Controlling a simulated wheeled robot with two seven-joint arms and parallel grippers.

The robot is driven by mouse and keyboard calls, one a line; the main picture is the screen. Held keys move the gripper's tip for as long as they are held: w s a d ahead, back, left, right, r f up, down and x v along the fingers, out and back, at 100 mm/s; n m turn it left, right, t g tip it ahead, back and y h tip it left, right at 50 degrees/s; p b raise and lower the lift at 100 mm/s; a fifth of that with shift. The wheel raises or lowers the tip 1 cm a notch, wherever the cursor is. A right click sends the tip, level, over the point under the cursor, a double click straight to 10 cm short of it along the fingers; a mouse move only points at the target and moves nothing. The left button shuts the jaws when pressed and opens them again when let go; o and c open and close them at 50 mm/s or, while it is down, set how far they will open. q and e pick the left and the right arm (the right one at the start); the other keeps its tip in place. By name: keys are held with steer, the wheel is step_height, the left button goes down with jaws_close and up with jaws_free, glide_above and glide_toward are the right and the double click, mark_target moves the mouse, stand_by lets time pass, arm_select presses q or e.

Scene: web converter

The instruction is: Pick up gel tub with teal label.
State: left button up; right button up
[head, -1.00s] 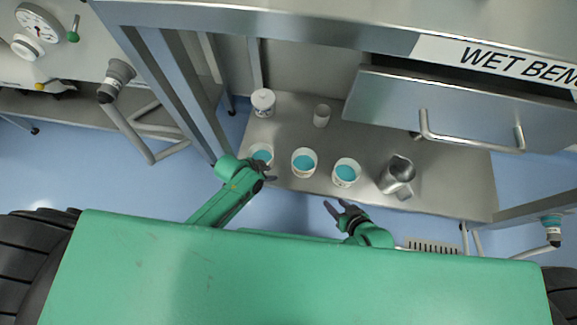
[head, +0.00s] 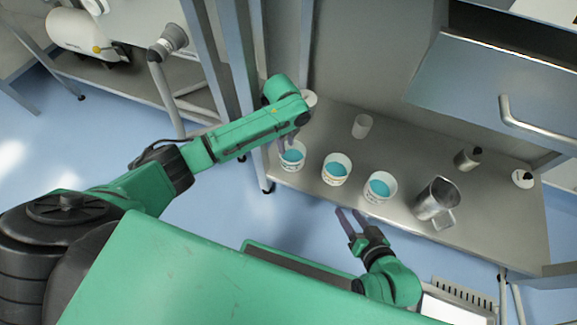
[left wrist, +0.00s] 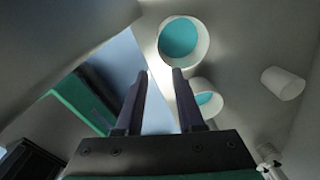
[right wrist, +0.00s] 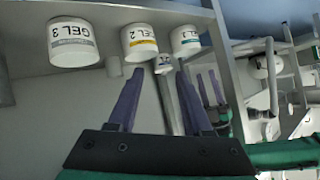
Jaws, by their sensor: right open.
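Three white open tubs hold teal gel: the left tub (head: 292,157), middle tub (head: 336,171) and right tub (head: 380,188). My right gripper (head: 348,212) is open and empty in front of the shelf.
A metal jug (head: 436,199) stands right of the tubs. A white cup (head: 362,126) stands behind, and a lidded white jar (head: 309,98) is partly hidden by my left arm. Bench legs (head: 228,70) rise near that arm. A drawer (head: 490,90) overhangs the shelf.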

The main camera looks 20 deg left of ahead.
arm_select(q)
steer(key=b, duration=0.6)
glide_above(285, 167)
step_height(285, 167, down, 10)
steer(key=shift+s+r, duration=0.1)
steer(key=shift+s, duration=0.05)
step_height(285, 167, down, 3)
steer(key=shift+f+b, duration=0.15)
steer(key=shift+b, duration=1.1)
arm_select(e)
step_height(285, 167, down, 9)
steer(key=a+m+t, duration=0.1)
steer(key=t, duration=0.2)
arm_select(q)
steer(key=shift+f, duration=0.65)
jaws_close()
arm_select(e)
steer(key=w+r+t+y, duration=0.1)
steer(key=w+r+t, duration=0.2)
steer(key=w+r, duration=0.4)
step_height(285, 167, up, 3)
steer(key=shift+w+d+r, duration=0.1)
steer(key=shift+w+d, duration=0.05)
steer(key=shift+w, duration=0.05)
